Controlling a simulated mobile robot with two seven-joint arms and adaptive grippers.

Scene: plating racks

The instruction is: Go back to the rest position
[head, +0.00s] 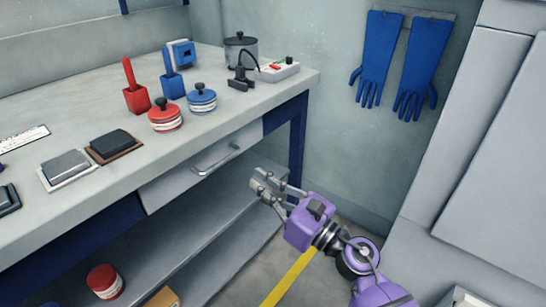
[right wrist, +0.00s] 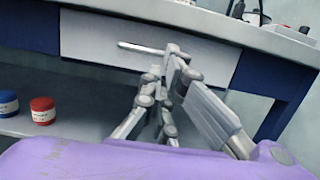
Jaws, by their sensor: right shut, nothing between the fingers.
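My right gripper (head: 262,184), on its purple wrist, is in front of the workbench, below the bench top and near the drawer (head: 180,185). It is shut and empty, and apart from the drawer handle (head: 215,160) as far as I can tell. In the right wrist view the closed fingers (right wrist: 172,55) overlap the drawer front (right wrist: 90,35) in the picture, just right of the handle's middle. My left gripper is not in view.
The bench top (head: 240,118) holds red and blue containers, round tins, a dark pot (head: 240,50) and a switch box (head: 277,68). A lower shelf (head: 180,250) bears a red tin (head: 104,281). Blue gloves (head: 378,55) hang on the wall. A yellow floor stripe (head: 290,278) runs beside the bench.

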